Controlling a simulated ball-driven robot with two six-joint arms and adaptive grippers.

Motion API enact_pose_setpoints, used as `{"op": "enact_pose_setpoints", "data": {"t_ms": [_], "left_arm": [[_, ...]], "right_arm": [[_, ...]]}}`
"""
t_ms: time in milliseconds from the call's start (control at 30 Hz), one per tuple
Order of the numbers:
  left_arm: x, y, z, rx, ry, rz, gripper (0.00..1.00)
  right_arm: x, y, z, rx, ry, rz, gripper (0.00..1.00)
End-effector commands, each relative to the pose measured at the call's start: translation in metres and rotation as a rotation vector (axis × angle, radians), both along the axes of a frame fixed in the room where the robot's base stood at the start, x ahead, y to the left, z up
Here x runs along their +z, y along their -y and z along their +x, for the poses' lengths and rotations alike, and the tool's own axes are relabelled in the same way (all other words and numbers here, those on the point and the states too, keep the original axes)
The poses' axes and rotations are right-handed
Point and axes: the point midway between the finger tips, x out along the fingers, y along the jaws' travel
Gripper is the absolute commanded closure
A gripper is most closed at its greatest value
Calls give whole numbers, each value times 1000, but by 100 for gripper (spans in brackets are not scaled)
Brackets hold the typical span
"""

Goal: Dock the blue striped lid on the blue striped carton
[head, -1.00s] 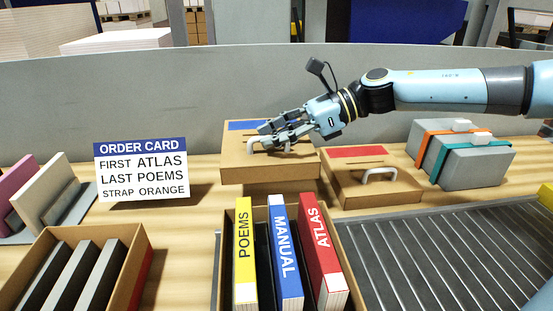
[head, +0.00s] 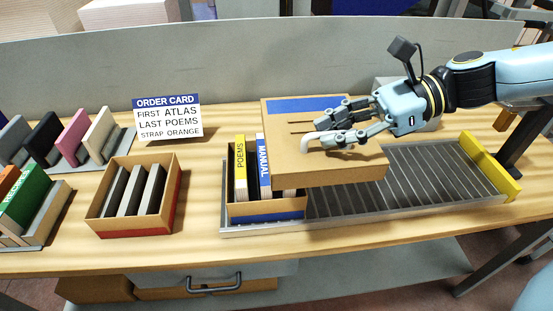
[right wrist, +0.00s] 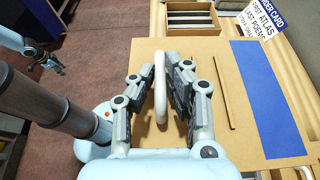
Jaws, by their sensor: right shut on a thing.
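My right gripper (head: 345,138) is shut on the white handle (head: 322,141) of the blue striped lid (head: 345,165). The lid is brown with a blue stripe and is held raised, above and partly over the right side of the blue striped carton (head: 265,214). In the right wrist view the handle (right wrist: 161,88) is between the fingers. My left gripper (right wrist: 48,62) hangs apart from the lid, its jaws unclear.
A red striped carton (head: 174,210) with several dark slabs stands left of the blue one. The order card (head: 168,117) stands behind it. Racks with coloured slabs (head: 72,137) are at the far left. The roller conveyor (head: 430,175) is bare to the right, ending at a yellow stop (head: 488,166).

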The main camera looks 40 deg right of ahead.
Motion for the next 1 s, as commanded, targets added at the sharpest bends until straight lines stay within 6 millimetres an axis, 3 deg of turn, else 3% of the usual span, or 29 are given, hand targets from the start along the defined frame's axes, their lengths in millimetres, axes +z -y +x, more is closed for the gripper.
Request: {"op": "enact_pose_setpoints", "data": {"t_ms": [167, 400, 533, 800, 1000], "left_arm": [[-20, 2, 5, 0, 7, -1, 60], [-76, 15, 18, 4, 25, -17, 60], [-92, 16, 17, 4, 24, -18, 60], [-89, 10, 8, 3, 11, -12, 60], [-86, 7, 8, 2, 10, -9, 60]], "right_arm": [[-11, -7, 8, 5, 5, 0, 100], [-36, -22, 41, 2, 10, 3, 100], [-45, -33, 63, -1, 13, 8, 100], [-61, -48, 97, -3, 5, 6, 100], [-72, -52, 103, 0, -2, 3, 100]]}}
